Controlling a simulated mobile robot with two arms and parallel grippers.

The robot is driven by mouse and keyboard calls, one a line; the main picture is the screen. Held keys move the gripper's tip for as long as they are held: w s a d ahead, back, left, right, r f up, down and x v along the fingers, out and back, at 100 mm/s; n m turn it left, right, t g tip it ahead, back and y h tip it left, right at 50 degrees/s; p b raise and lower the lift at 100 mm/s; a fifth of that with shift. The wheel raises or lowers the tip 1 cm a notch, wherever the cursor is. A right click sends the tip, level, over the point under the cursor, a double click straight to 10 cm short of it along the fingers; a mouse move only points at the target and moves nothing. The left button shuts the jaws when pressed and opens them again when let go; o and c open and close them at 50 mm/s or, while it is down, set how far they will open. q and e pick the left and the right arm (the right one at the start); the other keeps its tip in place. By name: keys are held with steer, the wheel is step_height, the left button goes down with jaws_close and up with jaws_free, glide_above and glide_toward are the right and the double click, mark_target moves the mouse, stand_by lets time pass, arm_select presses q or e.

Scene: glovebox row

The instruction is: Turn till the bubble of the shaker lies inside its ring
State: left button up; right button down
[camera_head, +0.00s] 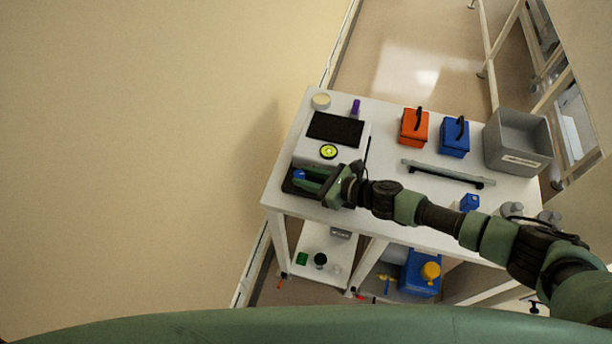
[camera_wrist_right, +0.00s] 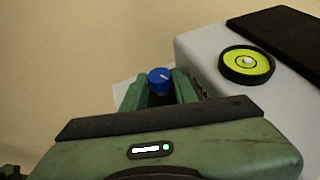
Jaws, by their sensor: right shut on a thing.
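The shaker (camera_head: 358,145) is a pale box with a black top plate (camera_head: 335,129), at the left end of the white table. Its round yellow-green bubble level (camera_head: 328,152) also shows in the wrist view (camera_wrist_right: 247,66). There the pale bubble lies near the middle of the level, slightly toward its far side; I cannot tell surely whether it is fully inside the ring. My right gripper (camera_head: 304,181) is shut on the blue knob (camera_wrist_right: 160,77) at the shaker's front. The knob has a white mark on top and stands between the green fingers (camera_wrist_right: 160,90). My left gripper is not in view.
The white table (camera_head: 390,222) also bears a round pale lid (camera_head: 320,101), a purple item (camera_head: 355,106), an orange box (camera_head: 414,130), a blue box (camera_head: 455,138), a grey bin (camera_head: 518,145) and a long grey bar (camera_head: 445,173). A small blue block (camera_head: 469,202) lies near my right arm.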

steer(key=shift+r, duration=0.1)
stand_by(0.3)
steer(key=c, duration=1.2)
jaws_free()
steer(key=shift+o, duration=0.5)
steer(key=shift+w+d+r, duration=0.1)
steer(key=shift+d, duration=0.05)
